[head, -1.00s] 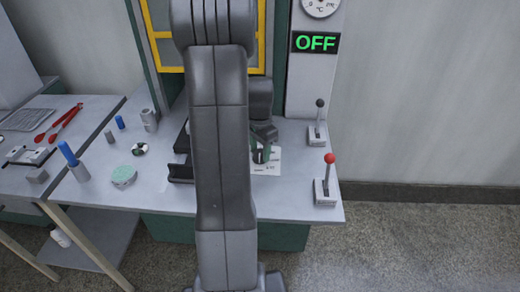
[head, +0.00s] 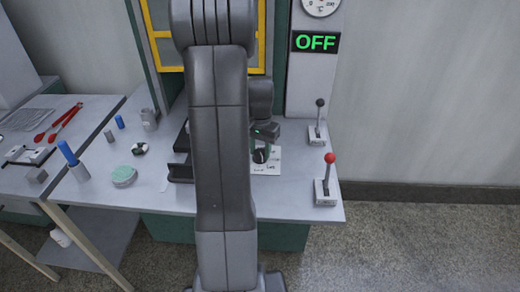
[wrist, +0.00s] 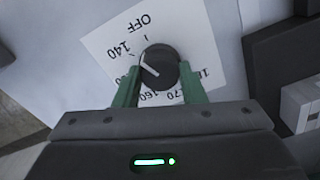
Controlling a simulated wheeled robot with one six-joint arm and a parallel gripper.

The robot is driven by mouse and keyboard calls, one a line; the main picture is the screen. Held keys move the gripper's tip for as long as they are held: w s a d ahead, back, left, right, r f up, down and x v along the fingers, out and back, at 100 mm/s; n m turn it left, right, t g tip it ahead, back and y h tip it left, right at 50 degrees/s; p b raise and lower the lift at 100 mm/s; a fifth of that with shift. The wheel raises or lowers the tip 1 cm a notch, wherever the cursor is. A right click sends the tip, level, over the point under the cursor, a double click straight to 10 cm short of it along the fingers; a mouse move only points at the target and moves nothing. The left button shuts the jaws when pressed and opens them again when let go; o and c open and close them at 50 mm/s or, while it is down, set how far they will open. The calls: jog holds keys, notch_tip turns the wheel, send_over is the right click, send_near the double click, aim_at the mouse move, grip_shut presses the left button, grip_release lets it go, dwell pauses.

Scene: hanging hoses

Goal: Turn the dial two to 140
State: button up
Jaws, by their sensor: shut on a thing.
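The black dial (wrist: 160,66) sits on a white card (wrist: 98,43) printed with OFF, 140, 160, 170 and other marks partly hidden by my fingers. In the wrist view its white line lies on the left part of the knob, slanting toward the side just below the 140 label. My gripper (wrist: 160,78) has its two green fingers on either side of the knob, shut on it. In the head view the dial (head: 260,156) and card (head: 270,164) show just right of my arm, with my gripper (head: 260,147) over them.
A display (head: 316,42) reads OFF below a round temperature gauge (head: 321,4). A black-knobbed lever (head: 319,120) and a red-knobbed lever (head: 327,180) stand to the right. Red tongs (head: 60,122) and small items lie to the left.

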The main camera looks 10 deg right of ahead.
aim_at(260, 152)
jog(key=shift+n, duration=1.9)
jog(key=o, duration=1)
jog(key=shift+r, duration=0.15)
notch_tip(260, 152, up, 14)
jog(key=shift+f, duration=0.2)
jog(key=shift+f, duration=0.1)
